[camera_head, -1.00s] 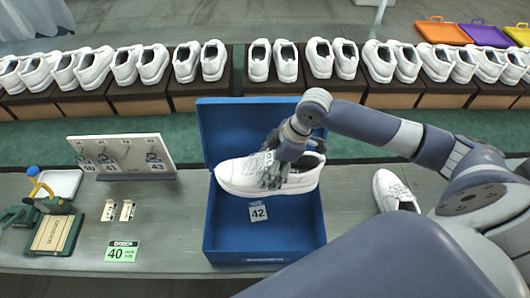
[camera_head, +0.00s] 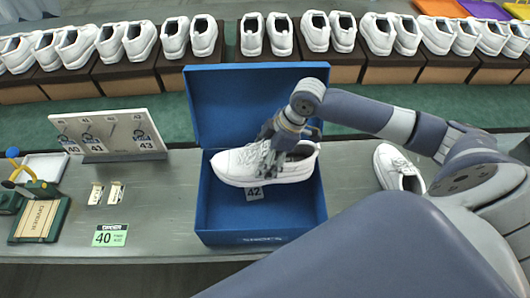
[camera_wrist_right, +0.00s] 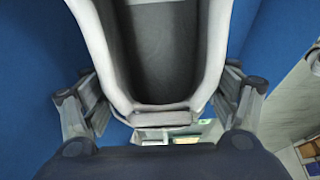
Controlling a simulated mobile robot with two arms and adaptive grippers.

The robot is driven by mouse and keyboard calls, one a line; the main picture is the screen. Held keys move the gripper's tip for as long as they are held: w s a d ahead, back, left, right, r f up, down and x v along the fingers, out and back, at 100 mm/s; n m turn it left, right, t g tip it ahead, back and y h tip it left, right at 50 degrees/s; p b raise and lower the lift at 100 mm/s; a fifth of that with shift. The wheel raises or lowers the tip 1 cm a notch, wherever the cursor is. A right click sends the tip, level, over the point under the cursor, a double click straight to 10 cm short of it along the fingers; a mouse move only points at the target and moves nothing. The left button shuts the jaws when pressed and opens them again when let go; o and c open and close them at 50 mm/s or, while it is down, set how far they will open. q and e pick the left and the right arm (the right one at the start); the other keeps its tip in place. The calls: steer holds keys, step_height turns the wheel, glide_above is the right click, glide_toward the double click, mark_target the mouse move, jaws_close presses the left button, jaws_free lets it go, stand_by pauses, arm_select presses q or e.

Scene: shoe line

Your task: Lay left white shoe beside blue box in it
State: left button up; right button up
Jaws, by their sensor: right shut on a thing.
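The blue box (camera_head: 202,205) stands open on the table, its lid (camera_head: 235,95) raised at the back. My right gripper (camera_head: 272,158) is shut on a white shoe (camera_head: 235,165) near its opening. The shoe lies crosswise over the box's opening, toe to the left. Whether it touches the box floor cannot be told. In the right wrist view the shoe (camera_wrist_right: 110,60) sits between the fingers (camera_wrist_right: 160,110), with blue walls on both sides. A second white shoe (camera_head: 392,165) stands on the table to the right of the box, partly behind my right arm. My left gripper is not in view.
A board with numbered tags (camera_head: 110,130), a green 40 card (camera_head: 110,235) and small tools are on the left. Rows of white shoes on brown boxes (camera_head: 270,75) line the back.

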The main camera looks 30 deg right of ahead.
step_height(320, 180, down, 6)
steer(key=b, duration=0.2)
steer(key=shift+b, duration=0.3)
steer(key=shift+f+b, duration=0.45)
steer(key=shift+f, duration=0.65)
steer(key=shift+f, duration=0.8)
steer(key=o, duration=1.4)
steer(key=shift+o, duration=0.2)
steer(key=shift+r, duration=0.1)
steer(key=v, duration=1.2)
steer(key=shift+s, duration=0.1)
